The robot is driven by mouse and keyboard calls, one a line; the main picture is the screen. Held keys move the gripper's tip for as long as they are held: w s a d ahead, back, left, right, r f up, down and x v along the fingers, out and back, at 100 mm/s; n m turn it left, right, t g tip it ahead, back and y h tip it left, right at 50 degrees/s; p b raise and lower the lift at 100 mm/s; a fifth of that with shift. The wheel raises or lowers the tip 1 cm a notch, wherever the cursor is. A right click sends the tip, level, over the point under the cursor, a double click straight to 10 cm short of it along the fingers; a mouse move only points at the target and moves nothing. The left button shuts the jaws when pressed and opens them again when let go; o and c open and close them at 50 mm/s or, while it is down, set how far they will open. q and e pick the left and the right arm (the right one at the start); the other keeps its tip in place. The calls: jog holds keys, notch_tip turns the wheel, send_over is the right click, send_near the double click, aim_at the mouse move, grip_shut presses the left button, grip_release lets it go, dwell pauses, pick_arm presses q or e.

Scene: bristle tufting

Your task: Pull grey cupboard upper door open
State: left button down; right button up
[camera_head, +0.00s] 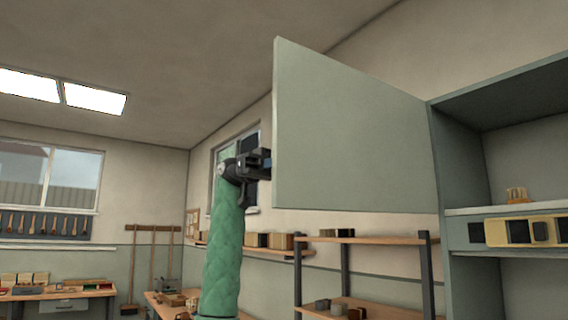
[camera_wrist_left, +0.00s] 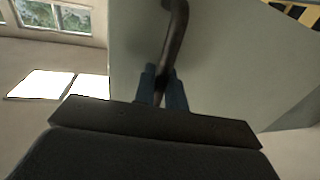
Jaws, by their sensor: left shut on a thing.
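The grey cupboard (camera_head: 458,165) stands at the right, its upper compartment exposed. Its upper door (camera_head: 350,130) is swung wide open, out to the left of the cupboard; the door also fills much of the left wrist view (camera_wrist_left: 230,60). My left gripper (camera_head: 268,163) is at the door's free edge. In the left wrist view its blue fingers (camera_wrist_left: 162,88) are shut on the dark curved door handle (camera_wrist_left: 174,40). In the head view the handle is hidden. My right gripper is not in view.
A wooden shelf rack (camera_head: 370,240) stands below and behind the door. A workbench (camera_head: 60,292) is far left.

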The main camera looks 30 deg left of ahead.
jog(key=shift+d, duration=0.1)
pick_arm(q)
jog(key=c, duration=1.8)
grip_release()
jog(key=shift+a, duration=0.15)
